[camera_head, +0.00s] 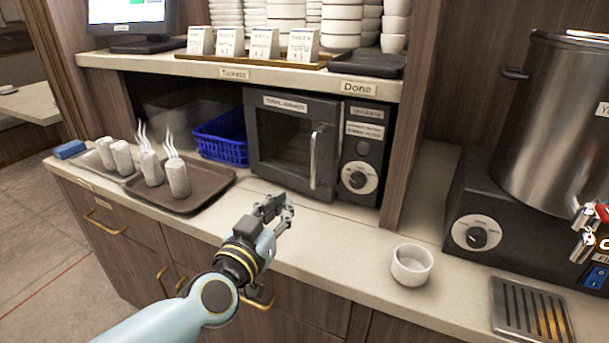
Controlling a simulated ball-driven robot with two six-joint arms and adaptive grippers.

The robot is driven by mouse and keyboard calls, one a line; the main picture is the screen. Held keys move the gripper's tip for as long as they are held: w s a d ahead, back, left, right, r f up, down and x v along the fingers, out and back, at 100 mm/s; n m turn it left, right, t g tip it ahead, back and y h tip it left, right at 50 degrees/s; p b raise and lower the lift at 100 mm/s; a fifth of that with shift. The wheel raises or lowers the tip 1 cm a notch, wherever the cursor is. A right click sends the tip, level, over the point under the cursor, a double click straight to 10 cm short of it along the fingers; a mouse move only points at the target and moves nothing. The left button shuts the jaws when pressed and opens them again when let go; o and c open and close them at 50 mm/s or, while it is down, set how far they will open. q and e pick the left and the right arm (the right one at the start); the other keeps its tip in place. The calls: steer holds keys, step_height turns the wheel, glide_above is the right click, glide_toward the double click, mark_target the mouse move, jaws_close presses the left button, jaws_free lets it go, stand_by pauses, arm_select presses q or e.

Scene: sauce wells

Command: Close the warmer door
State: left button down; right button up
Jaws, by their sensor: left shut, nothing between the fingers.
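The warmer (318,145) is a dark box in the cabinet niche, with a labelled panel and a dial on its right side. Its door (285,145) has a dark window and a vertical silver handle (313,160) at the right edge. The door looks flush or nearly flush with the front; I cannot tell whether a small gap is left. My left gripper (275,207) is shut and empty over the counter's front edge, in front of and below the door, apart from it. My right gripper is not in view.
A brown tray (222,186) with steaming rolled towels stands left of the warmer, with a blue basket (222,137) behind it. A white cup (411,264) stands on the counter (345,228) at the right. A large metal urn (550,110) stands farther right.

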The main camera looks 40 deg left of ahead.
arm_select(q)
steer(key=b+x, duration=0.1)
steer(key=x, duration=1)
steer(key=shift+w, duration=0.1)
